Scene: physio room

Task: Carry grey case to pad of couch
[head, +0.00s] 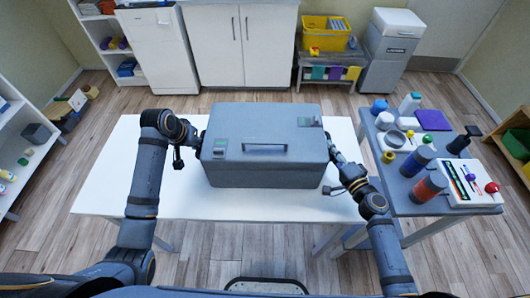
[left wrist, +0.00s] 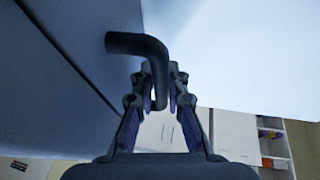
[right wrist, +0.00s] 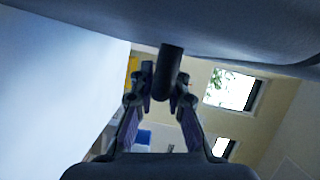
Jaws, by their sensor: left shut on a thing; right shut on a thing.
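The grey case (head: 265,165) is a large box with a top handle and latches, upright at the white table (head: 125,180). I cannot tell whether its base touches the tabletop. My left gripper (head: 197,145) is shut on a dark bent side handle (left wrist: 140,44), with the case wall (left wrist: 45,90) beside it in the left wrist view. My right gripper (head: 336,170) is shut on the opposite side handle (right wrist: 170,65), seen nearly end-on under the case (right wrist: 220,22) in the right wrist view. I see no couch that I can make out.
A grey side table (head: 415,205) with bottles, rollers and small items stands close on the right. Shelves stand at left.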

